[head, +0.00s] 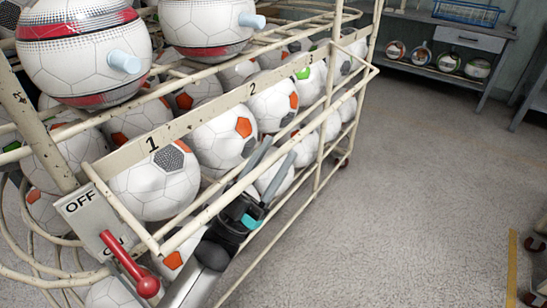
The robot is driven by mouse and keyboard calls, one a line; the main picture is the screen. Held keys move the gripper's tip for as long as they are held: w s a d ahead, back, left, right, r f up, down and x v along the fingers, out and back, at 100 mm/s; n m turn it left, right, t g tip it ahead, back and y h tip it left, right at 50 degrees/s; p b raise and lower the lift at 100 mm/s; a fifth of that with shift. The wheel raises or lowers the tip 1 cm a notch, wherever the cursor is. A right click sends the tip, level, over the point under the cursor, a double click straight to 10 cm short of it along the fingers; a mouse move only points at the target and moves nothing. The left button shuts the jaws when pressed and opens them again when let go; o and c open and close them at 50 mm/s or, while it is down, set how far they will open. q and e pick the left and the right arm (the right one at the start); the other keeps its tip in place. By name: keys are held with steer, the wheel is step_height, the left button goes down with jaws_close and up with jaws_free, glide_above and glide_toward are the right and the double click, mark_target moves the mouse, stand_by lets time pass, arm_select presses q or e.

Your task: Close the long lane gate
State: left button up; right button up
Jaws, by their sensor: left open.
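A cream metal rack holds several white balls with orange and black patches. A long cream rail frame (335,102), which looks like the long lane gate, juts out from the rack's front, below and outside the strip (218,108) marked 1, 2 and 3. Its long bar stands apart from that strip, with balls showing between. My left gripper (281,150) is at the long bar's middle, its two dark fingers spread and reaching up across the bar. I cannot tell whether they touch it. No ball is between the fingers. My right gripper is not in view.
A red-knobbed lever (147,286) on an OFF/ON plate (83,208) is at the lower left. Two large balls with pale blue pegs (124,62) sit on top. A grey shelf (440,72) with balls stands at the back.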

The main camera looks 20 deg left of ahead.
arm_select(q)
steer(key=shift+c, duration=0.3)
jaws_close()
stand_by(1.1)
